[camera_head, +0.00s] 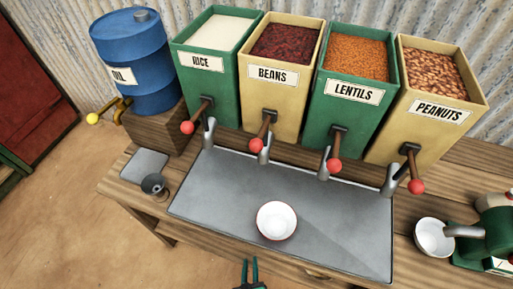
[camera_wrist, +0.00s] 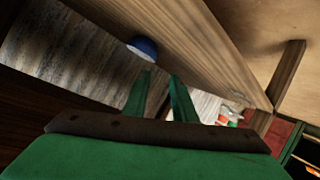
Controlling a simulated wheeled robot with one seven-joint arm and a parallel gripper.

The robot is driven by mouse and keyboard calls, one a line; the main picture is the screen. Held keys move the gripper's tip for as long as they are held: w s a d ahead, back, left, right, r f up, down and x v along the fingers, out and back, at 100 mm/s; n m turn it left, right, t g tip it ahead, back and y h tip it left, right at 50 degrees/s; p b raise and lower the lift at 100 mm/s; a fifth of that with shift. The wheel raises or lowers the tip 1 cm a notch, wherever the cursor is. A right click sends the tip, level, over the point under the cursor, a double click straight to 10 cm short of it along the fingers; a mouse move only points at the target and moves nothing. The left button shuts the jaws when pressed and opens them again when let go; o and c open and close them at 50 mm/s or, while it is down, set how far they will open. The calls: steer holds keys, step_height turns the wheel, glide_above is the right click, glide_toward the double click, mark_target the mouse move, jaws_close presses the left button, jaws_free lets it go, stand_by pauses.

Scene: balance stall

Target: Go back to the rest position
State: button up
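My gripper (camera_head: 249,262) is at the bottom edge of the head view, in front of the stall's counter and below the white bowl (camera_head: 277,221) in the picture. Its two green fingers stand apart with nothing between them; the wrist view shows the same empty gap (camera_wrist: 161,76). The bowl is empty and upright on the grey metal tray (camera_head: 335,235), apart from my gripper. Most of my arm is out of the head view.
Bins of rice (camera_head: 205,85), beans (camera_head: 275,85), lentils (camera_head: 348,100) and peanuts (camera_head: 425,120) with red-knobbed levers line the back. A blue oil drum (camera_head: 145,75) stands left. A second bowl (camera_head: 434,240) sits by a green device at right. Open floor lies left.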

steer(key=s+d+r+m, duration=0.1)
steer(key=s+r, duration=0.3)
steer(key=r, duration=0.8)
steer(key=s+r+m+t, duration=0.1)
steer(key=s+r, duration=0.4)
steer(key=r, duration=0.8)
steer(key=s+d+r+m+t, duration=0.1)
steer(key=s+r, duration=0.3)
steer(key=r, duration=0.9)
steer(key=shift+s+d+m, duration=0.25)
steer(key=shift+d+m, duration=0.1)
steer(key=shift+m, duration=0.45)
